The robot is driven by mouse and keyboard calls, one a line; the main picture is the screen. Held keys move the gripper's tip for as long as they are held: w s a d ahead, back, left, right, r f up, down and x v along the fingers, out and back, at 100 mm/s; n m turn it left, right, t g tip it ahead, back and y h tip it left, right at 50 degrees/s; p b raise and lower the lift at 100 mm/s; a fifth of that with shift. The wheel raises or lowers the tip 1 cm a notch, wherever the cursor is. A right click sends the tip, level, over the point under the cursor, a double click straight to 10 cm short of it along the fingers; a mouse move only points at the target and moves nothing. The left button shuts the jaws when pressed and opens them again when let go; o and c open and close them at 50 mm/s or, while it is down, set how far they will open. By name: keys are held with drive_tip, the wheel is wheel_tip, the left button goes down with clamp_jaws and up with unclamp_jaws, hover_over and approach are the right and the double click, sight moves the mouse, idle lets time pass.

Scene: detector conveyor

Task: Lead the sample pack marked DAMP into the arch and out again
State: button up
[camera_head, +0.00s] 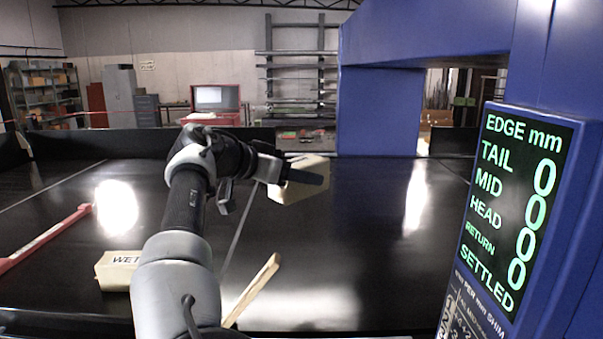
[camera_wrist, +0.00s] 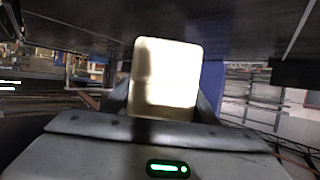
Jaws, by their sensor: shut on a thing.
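A cream block-shaped pack (camera_head: 308,164) is between the jaws of my gripper (camera_head: 300,178), over the black belt (camera_head: 350,270). Its marking does not show, so I cannot tell whether it reads DAMP. It also fills the middle of the wrist view (camera_wrist: 165,75), with a dark finger on each side. The blue arch (camera_head: 378,112) stands to the right of the pack, and the pack is outside it. A second cream pack marked WET (camera_head: 118,268) lies on the belt at the left, partly hidden by my arm.
A red bar (camera_head: 45,238) lies at the left and a pale wooden strip (camera_head: 255,287) beside my arm. A display panel (camera_head: 515,200) at the right reads EDGE mm, with zeros and the word SETTLED. The belt between pack and arch is clear.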

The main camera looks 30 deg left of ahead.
drive_tip(key=w+d, duration=0.7)
drive_tip(key=d, duration=0.4)
drive_tip(key=w+d, duration=0.8)
drive_tip(key=d, duration=0.3)
drive_tip(key=w+d, duration=0.7)
drive_tip(key=d, duration=0.4)
drive_tip(key=s+a, duration=0.7)
drive_tip(key=a, duration=0.4)
drive_tip(key=s+a, duration=0.8)
drive_tip(key=a, duration=0.3)
drive_tip(key=s+a, duration=0.7)
drive_tip(key=a, duration=0.4)
drive_tip(key=shift+s+a+r, duration=0.1)
drive_tip(key=shift+s+a, duration=0.1)
